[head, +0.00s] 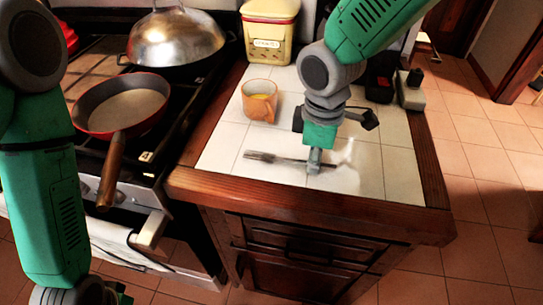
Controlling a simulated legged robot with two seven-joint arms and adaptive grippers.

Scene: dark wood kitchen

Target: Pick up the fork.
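A thin dark fork (268,157) lies flat on the white tiled counter top (230,180), running left to right. My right gripper (314,165) points down over the right part of the fork. A grey finger is at or just above the fork and covers part of it. I cannot tell whether it touches the fork or how far apart the fingers are. My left arm hangs down at the left edge of the view, and its gripper is below the frame.
An orange cup (259,101) stands behind the fork, near a yellow canister (268,32). Dark and grey items (410,92) stand at the counter's back right. A stove on the left holds a red pan (122,104) and a domed metal lid (175,38). The counter's front is clear.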

